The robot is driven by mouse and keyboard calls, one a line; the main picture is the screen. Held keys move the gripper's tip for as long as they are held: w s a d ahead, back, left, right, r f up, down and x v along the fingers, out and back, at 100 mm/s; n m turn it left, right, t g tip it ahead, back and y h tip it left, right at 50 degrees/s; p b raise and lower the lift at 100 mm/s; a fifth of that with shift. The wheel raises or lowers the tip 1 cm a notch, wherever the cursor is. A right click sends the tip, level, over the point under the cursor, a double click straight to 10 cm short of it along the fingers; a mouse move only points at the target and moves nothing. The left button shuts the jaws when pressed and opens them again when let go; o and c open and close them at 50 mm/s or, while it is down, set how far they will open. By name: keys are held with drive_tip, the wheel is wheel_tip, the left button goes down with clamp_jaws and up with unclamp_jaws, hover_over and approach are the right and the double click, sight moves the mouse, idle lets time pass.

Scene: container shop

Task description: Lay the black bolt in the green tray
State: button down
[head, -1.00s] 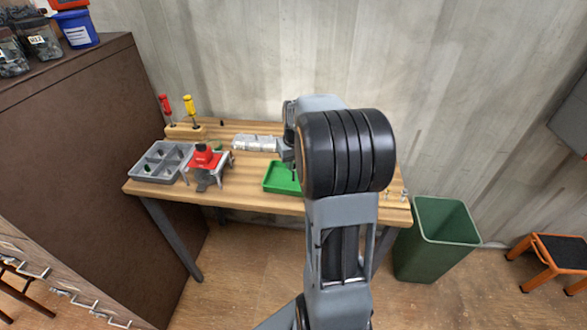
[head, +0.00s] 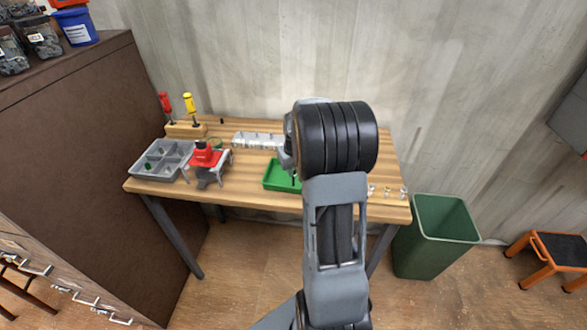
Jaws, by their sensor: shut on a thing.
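The green tray (head: 272,184) lies on the wooden bench near its front edge, its right part hidden by my arm. My gripper (head: 291,172) is just above the tray, mostly hidden behind my own wrist. It is shut on the black bolt (head: 294,181), of which only a small dark part shows, pointing down over the tray. I cannot tell whether the bolt touches the tray floor.
A red vise (head: 206,157) and a grey divided bin (head: 160,161) stand left of the tray. Behind are a clear compartment strip (head: 257,140) and a wooden block (head: 186,130) with screwdrivers. Small pieces (head: 388,191) stand at right. A green waste bin (head: 437,240) is on the floor.

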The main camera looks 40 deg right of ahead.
drive_tip(key=c, duration=1.1)
unclamp_jaws()
drive_tip(key=shift+f, duration=0.1)
drive_tip(key=shift+o, duration=0.2)
wheel_tip(320, 180, up, 11)
drive_tip(key=s, duration=0.2)
drive_tip(key=s+a+n+t, duration=0.1)
drive_tip(key=s+a, duration=0.6)
drive_tip(key=a, duration=0.3)
drive_tip(key=s+a+n+t, duration=0.1)
drive_tip(key=s+a, duration=0.6)
drive_tip(key=a, duration=0.4)
drive_tip(key=shift+f, duration=0.35)
